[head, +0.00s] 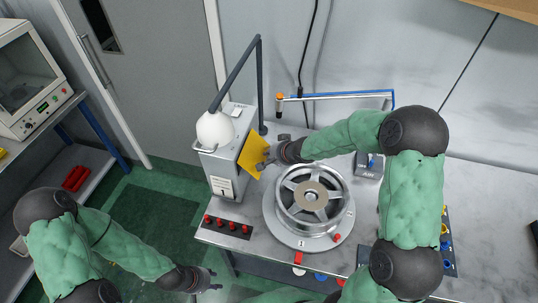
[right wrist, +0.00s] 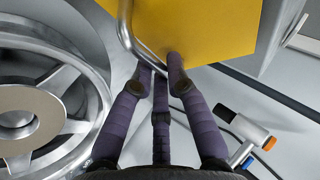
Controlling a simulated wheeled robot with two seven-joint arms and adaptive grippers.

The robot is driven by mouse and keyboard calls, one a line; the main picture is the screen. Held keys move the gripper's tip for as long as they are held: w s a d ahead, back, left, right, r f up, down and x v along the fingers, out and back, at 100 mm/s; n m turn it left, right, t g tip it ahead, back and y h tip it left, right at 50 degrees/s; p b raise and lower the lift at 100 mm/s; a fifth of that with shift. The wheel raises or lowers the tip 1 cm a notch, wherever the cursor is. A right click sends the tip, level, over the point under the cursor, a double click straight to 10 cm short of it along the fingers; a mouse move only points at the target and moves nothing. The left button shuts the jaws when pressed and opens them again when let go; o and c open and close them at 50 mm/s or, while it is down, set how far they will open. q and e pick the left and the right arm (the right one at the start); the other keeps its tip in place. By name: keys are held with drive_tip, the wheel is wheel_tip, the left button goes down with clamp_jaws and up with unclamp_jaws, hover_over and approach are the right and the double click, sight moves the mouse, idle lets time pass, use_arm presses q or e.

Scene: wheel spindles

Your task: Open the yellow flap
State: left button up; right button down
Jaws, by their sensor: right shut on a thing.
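The yellow flap (head: 252,152) is on the right side of a grey box (head: 227,165) on the worktable and stands out at an angle from it. In the right wrist view the yellow flap (right wrist: 205,28) fills the top, with a bent metal handle (right wrist: 127,30) in front of it. My right gripper (head: 266,163) is at the flap; its purple-wrapped fingers (right wrist: 160,68) are shut on the handle. The exact contact is partly hidden by the fingers. My left gripper (head: 212,281) hangs low at the lower left, away from the box; its finger opening is too small to judge.
A white dome lamp (head: 215,129) stands over the box. Several red knobs (head: 228,226) line the table's front left. A blue-and-silver bar (head: 335,96) is behind.

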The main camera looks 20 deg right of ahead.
drive_tip(key=shift+g+h, duration=0.6)
drive_tip(key=shift+h, duration=0.1)
drive_tip(key=shift+s+d+r+b, duration=0.15)
drive_tip(key=shift+r+b, duration=0.5)
drive_tip(key=shift+r, duration=0.5)
drive_tip(key=shift+d+r+b, duration=0.15)
drive_tip(key=shift+r+b, duration=0.45)
drive_tip(key=shift+r, duration=0.6)
drive_tip(key=c, duration=1.2)
unclamp_jaws()
drive_tip(key=shift+a, duration=0.2)
drive_tip(key=shift+d, duration=0.15)
drive_tip(key=v, duration=1.1)
drive_tip(key=shift+s+r, duration=0.25)
drive_tip(key=shift+r, duration=0.1)
